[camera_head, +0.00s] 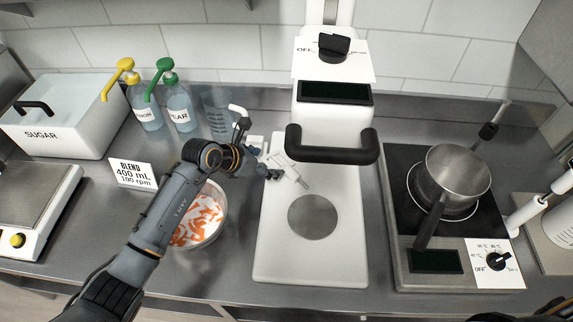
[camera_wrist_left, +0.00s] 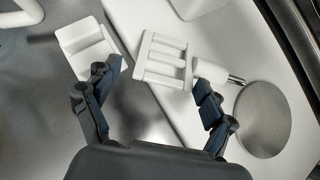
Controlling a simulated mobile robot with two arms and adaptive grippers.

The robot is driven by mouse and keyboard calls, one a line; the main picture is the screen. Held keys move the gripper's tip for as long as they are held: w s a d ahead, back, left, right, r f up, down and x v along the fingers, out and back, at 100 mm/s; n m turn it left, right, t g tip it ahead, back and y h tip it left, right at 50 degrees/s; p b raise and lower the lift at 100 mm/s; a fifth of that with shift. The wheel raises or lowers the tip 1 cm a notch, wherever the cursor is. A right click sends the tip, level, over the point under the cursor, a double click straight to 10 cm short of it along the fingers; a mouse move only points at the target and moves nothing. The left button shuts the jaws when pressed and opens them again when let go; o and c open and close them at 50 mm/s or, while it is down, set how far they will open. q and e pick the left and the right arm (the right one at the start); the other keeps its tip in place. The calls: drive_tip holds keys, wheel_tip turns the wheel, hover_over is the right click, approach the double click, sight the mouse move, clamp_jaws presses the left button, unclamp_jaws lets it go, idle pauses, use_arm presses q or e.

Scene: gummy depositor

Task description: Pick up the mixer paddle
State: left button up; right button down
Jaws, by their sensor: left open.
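The mixer paddle (camera_head: 284,168) is a white slotted frame with a short metal-tipped shaft. It lies at the left edge of the white mixer's base (camera_head: 335,262), its shaft pointing right and toward the front. In the left wrist view the paddle (camera_wrist_left: 164,58) lies just beyond the fingertips, its shaft toward the round metal plate. My left gripper (camera_head: 270,172) is open and empty beside the paddle's left end. In the left wrist view my left gripper (camera_wrist_left: 158,80) has its fingers spread apart.
A bowl of orange and white pieces (camera_head: 213,232) stands under my left forearm. A white block (camera_wrist_left: 86,46) lies left of the paddle. The mixer's black handle (camera_head: 330,156) overhangs its base. A pot (camera_head: 458,180) stands on the hot plate at right. Pump bottles (camera_head: 180,108) stand behind.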

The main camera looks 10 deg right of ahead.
use_arm(q)
drive_tip(key=shift+w+d+f, duration=0.15)
drive_tip(key=shift+d+f, duration=0.05)
drive_tip(key=shift+f, duration=0.05)
drive_tip(key=shift+c, duration=0.2)
drive_tip(key=c, duration=1.4)
drive_tip(key=shift+o, duration=0.2)
